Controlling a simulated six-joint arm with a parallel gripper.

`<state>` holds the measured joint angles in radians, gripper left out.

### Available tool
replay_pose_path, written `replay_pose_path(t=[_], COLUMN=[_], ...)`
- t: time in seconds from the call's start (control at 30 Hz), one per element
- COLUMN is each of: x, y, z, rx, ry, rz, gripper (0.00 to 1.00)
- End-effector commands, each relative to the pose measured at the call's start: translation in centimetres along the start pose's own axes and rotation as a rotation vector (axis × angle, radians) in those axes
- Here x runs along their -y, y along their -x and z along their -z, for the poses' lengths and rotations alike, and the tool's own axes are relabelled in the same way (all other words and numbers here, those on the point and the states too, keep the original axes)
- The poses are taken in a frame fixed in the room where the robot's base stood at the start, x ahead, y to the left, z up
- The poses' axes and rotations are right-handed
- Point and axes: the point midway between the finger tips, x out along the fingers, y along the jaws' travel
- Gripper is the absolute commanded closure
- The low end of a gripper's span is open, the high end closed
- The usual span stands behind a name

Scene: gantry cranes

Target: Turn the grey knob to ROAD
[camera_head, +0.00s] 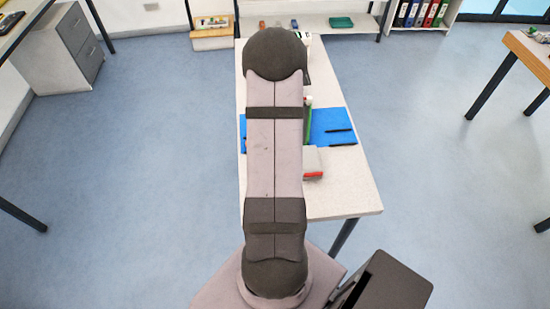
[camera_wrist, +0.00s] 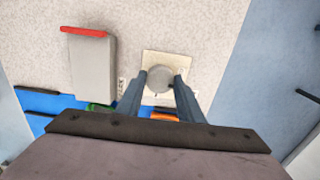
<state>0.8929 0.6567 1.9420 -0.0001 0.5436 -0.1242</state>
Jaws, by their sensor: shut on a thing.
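In the wrist view the grey knob (camera_wrist: 160,78) is a round disc on a pale square plate (camera_wrist: 160,57). The plate lies on the light speckled table. My gripper (camera_wrist: 159,80) reaches over the plate, with one dark finger on each side of the knob, shut on it. The plate's lettering is too small to read, and the fingers cover part of the plate, so I cannot tell which mark the knob points to. In the head view my arm hides the knob, the plate and my gripper.
A grey box with a red end (camera_wrist: 92,70) stands left of the plate. A blue mat (camera_head: 330,127) with dark pens lies on the table (camera_head: 345,195). Green and orange things (camera_wrist: 165,116) show near my fingers. The table edge lies right of the plate.

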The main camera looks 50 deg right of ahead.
Motion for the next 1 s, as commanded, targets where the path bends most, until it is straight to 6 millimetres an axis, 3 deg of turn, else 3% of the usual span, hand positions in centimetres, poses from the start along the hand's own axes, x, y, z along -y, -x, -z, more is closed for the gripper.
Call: replay_pose_path(t=[0.4,0.97,1.0], x=[0.02,0.02,0.02], y=[0.08,0.08,0.08], z=[0.08,0.1,0.1], rx=[-0.002,-0.003,-0.003], ry=[0.224,0.264,0.264], rz=[0.0,-0.001,-0.001], gripper=[0.88,0.88,0.64])
